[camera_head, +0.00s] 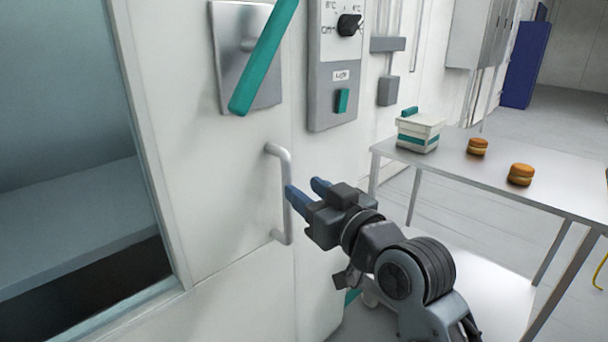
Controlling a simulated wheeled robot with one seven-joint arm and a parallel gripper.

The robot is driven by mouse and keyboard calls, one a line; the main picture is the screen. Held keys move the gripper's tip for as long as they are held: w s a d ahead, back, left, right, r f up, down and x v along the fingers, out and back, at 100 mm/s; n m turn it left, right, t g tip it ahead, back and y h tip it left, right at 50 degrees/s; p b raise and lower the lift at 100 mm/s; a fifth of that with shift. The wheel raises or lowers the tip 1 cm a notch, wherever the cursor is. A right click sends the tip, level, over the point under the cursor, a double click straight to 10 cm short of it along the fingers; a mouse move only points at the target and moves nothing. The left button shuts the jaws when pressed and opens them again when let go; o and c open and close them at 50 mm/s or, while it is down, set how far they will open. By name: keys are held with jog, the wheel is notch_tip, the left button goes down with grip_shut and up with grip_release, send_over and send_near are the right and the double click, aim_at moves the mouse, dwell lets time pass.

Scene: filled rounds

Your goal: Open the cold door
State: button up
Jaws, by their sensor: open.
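The cold door (232,200) is a white panel with a large window at the left. A grey vertical bar handle (285,190) is fixed near its right edge. A teal lever (263,58) on a steel plate (232,48) sits above the handle and slants up to the right. My gripper (305,190) has blue fingers and is open. Its fingertips are right at the handle, one finger overlapping the bar in the picture. I cannot tell whether they touch it. The door looks closed in its frame.
A control panel (332,90) with a black knob and a teal switch is on the wall right of the door. A steel table (480,178) at the right holds a white and teal box (419,132) and two orange-brown round items (521,174). Bare floor shows beyond the table.

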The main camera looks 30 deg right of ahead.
aim_at(289, 178)
jog(key=w, duration=0.5)
jog(key=w+a, duration=0.1)
jog(key=w, duration=0.1)
jog(key=shift+w, duration=0.2)
jog(key=shift+c, duration=0.2)
grip_shut()
